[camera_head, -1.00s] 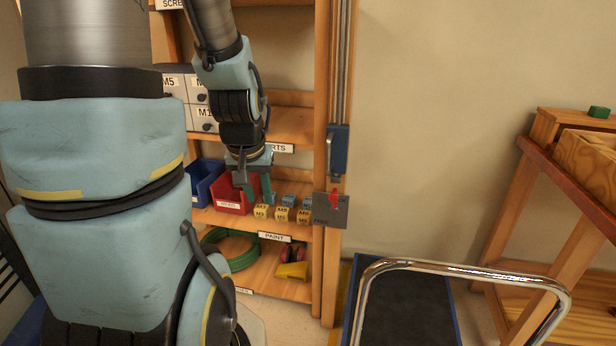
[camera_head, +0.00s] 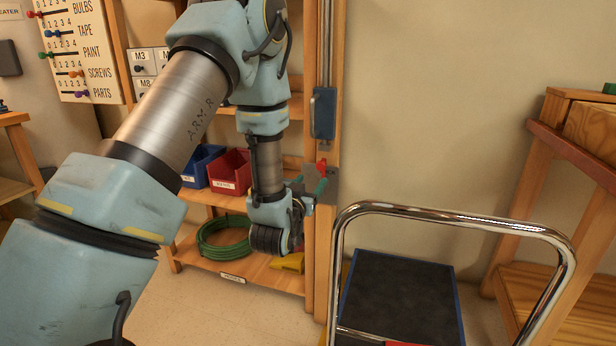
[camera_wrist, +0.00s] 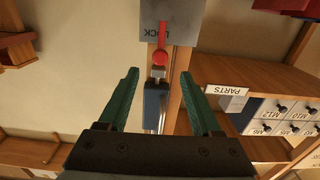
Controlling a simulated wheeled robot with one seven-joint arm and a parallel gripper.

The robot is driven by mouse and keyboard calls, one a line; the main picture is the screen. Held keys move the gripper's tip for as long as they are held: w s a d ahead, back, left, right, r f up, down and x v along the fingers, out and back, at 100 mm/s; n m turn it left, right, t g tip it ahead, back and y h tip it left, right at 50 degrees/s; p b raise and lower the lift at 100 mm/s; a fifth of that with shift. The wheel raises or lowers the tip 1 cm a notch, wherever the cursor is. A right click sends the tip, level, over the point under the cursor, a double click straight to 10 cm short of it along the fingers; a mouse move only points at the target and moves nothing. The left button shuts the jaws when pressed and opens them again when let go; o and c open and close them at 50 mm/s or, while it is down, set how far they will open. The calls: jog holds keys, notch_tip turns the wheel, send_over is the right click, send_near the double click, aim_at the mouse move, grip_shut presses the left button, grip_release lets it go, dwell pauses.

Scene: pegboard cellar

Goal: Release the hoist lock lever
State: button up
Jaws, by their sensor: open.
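The red lock lever (camera_head: 321,168) sits on a grey plate (camera_head: 333,180) on the shelf's right post. In the wrist view the lever (camera_wrist: 162,45) is a red bar with a round red knob, on the plate (camera_wrist: 182,30) marked LOCK, which appears upside down. My gripper (camera_head: 309,185) is at the plate with its green fingers spread. In the wrist view my gripper (camera_wrist: 160,75) is open and empty. The knob lies just past the fingertips, roughly centred between them; no contact shows.
A blue block (camera_head: 323,113) sits on the vertical rail above the plate. A cart with a chrome handle (camera_head: 455,217) and dark platform (camera_head: 398,300) stands at right. Red bin (camera_head: 230,173), blue bin (camera_head: 201,165) and green hose (camera_head: 225,237) are on the shelves.

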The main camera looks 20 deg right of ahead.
aim_at(320, 168)
jog(key=p+x, duration=0.1)
jog(key=x, duration=0.9)
jog(key=shift+w+d, duration=0.2)
jog(key=shift+w, duration=0.05)
jog(key=shift+c, duration=0.3)
grip_shut()
dwell(0.8)
